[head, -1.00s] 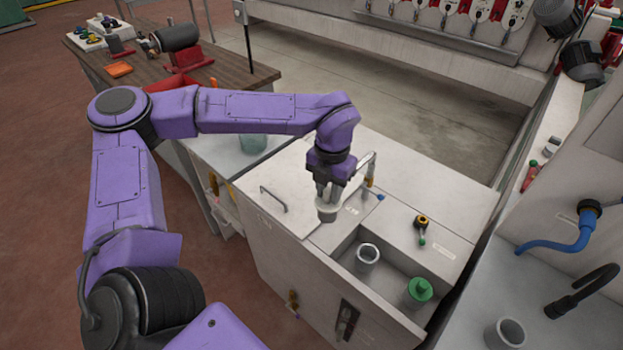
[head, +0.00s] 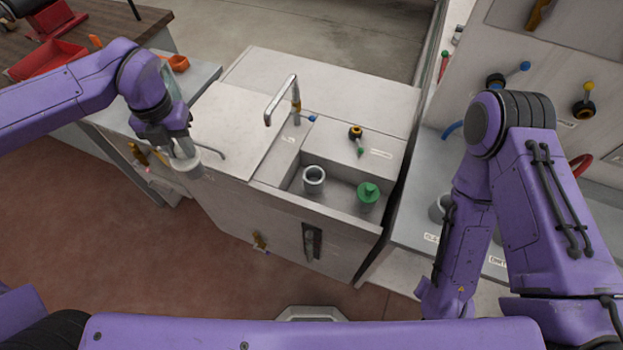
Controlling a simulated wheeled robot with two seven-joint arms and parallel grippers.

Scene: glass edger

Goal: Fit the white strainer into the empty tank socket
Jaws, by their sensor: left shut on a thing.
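My left gripper (head: 181,146) is shut on the white strainer (head: 188,165), a pale cup-like piece. It holds the strainer in the air, at the left front of the white tank cabinet in the picture. The empty tank socket (head: 314,181), a grey open ring, stands in the sunken basin of the cabinet, to the right of the strainer and well apart from it. A green strainer (head: 368,196) sits to the right of the socket in the same basin. My right arm comes down at the right; its gripper is not visible.
A bent tap (head: 282,101) rises behind the basin. Another grey ring (head: 436,208) on the right counter is partly hidden by my right arm. A red tray (head: 48,60) lies at upper left.

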